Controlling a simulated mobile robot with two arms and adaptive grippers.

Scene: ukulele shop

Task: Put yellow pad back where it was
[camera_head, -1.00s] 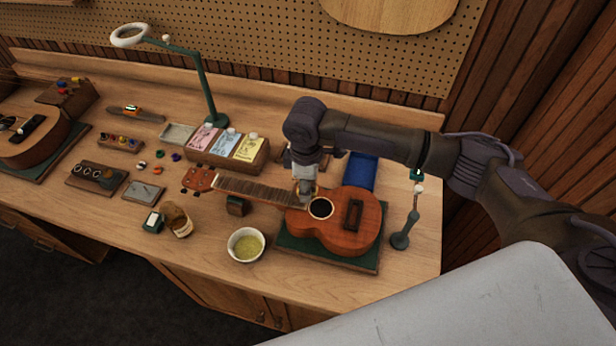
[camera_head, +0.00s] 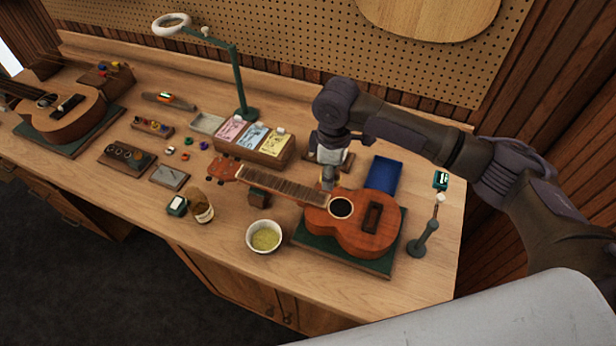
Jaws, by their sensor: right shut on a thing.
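My right gripper (camera_head: 328,182) points down just above the body end of the ukulele's neck, beside the sound hole. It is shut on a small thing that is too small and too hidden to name. The ukulele (camera_head: 372,238) lies face up on a dark green mat (camera_head: 332,243). A yellow card (camera_head: 273,142) stands beside a blue card (camera_head: 252,135) and a pink card (camera_head: 229,129) in a wooden block (camera_head: 267,159). I cannot tell whether this card is the yellow pad. My left gripper is not in view.
A blue tray (camera_head: 384,175) lies behind the ukulele. A green stand (camera_head: 423,240) is to its right. A lamp (camera_head: 240,85) rises at the back. A second ukulele (camera_head: 75,120) lies at left.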

